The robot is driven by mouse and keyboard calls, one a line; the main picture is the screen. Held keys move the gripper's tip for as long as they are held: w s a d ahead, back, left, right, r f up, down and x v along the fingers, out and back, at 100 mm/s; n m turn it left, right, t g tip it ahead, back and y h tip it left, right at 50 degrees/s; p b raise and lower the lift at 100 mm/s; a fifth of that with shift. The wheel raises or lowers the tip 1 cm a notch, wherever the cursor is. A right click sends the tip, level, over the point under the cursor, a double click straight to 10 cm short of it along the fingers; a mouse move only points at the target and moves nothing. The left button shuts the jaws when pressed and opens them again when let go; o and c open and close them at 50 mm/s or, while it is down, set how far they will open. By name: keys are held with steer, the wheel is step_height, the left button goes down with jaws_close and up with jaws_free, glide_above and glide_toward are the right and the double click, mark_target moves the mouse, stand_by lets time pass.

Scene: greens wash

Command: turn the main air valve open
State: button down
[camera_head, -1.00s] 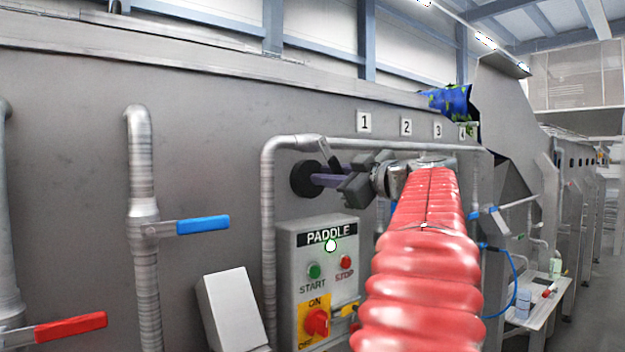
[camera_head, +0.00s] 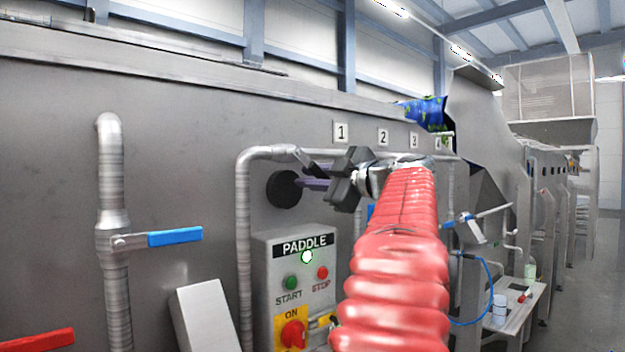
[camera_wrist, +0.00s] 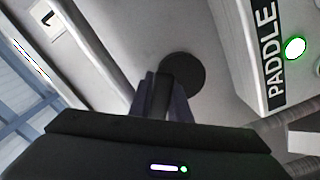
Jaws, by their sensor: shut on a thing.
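A round black disc (camera_head: 284,189) sits on the grey machine wall, left of my gripper in the head view. The disc also shows in the wrist view (camera_wrist: 186,73). My gripper (camera_head: 312,184) reaches to it from the right, with its purple-grey fingers pointing at the disc. In the wrist view, my fingers (camera_wrist: 162,98) are shut on a dark bar (camera_wrist: 163,88) in front of the disc, which looks like the valve handle. My fingers and palm hide most of the bar, so its exact angle is hard to tell. No label on this valve is legible.
A grey pipe (camera_head: 245,230) bends closely around the disc. The PADDLE control box (camera_head: 300,265) stands just below. A blue lever (camera_head: 175,237) and a red lever (camera_head: 40,340) are farther left. A small white table (camera_head: 520,310) is at right.

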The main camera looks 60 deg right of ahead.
steer(key=c, duration=1.6)
jaws_free()
steer(key=shift+s, duration=0.15)
steer(key=shift+c, duration=0.2)
steer(key=v, duration=1.3)
steer(key=shift+s, duration=0.4)
steer(key=shift+a+f, duration=0.1)
